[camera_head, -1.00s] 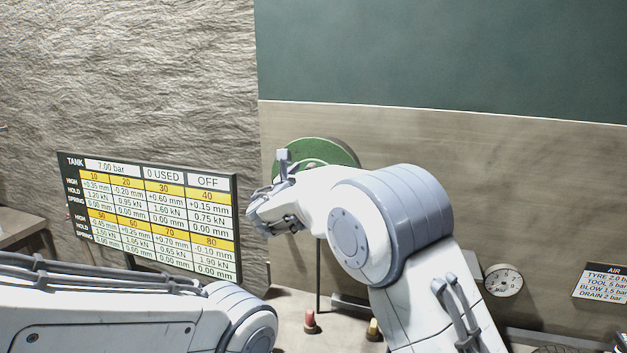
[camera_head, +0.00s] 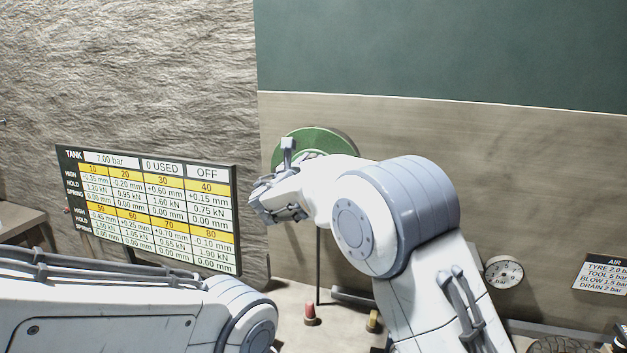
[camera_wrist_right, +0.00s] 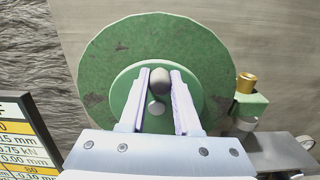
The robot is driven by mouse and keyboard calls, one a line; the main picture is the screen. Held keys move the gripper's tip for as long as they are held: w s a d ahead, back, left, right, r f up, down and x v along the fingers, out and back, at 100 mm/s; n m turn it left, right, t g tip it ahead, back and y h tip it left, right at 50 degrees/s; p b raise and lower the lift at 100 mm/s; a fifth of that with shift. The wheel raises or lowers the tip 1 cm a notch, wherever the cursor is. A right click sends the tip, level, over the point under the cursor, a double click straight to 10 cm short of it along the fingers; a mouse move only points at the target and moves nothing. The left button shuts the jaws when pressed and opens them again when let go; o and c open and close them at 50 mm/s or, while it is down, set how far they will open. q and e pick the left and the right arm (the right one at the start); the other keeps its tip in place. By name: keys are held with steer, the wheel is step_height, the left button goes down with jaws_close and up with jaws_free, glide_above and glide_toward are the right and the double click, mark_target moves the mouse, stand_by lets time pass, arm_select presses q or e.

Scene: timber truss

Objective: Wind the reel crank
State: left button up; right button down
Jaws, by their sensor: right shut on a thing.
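The green reel (camera_head: 335,137) is mounted at the wall, partly hidden behind my right arm in the head view. In the right wrist view the round reel face (camera_wrist_right: 105,65) shows in full width, with a smaller green hub (camera_wrist_right: 122,85) on it. In the head view my right gripper (camera_head: 264,201) is seen from the side. My left gripper is out of view.
A tank display board (camera_head: 150,210) stands left of the reel, close to my right gripper in the picture. A brass fitting (camera_wrist_right: 246,83) on a green block is beside the reel. Below are a red-topped peg (camera_head: 310,314), a yellow-topped peg (camera_head: 373,320) and a gauge (camera_head: 503,273).

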steer(key=m+b, duration=0.1)
steer(key=b, duration=0.1)
steer(key=d+m+b, duration=0.1)
steer(key=b, duration=0.2)
steer(key=d+f+m+b, duration=0.1)
steer(key=m+b, duration=0.1)
steer(key=shift+s+b, duration=0.35)
steer(key=shift+b, duration=0.05)
steer(key=shift+r, duration=0.1)
steer(key=m+b, duration=0.1)
steer(key=b, duration=0.2)
steer(key=d+f+m+b, duration=0.1)
steer(key=m+b, duration=0.3)
steer(key=b, duration=0.1)
steer(key=shift+s+d+f+b, duration=0.25)
steer(key=shift+d+f+b, duration=0.05)
steer(key=shift+d, duration=0.05)
stand_by(0.3)
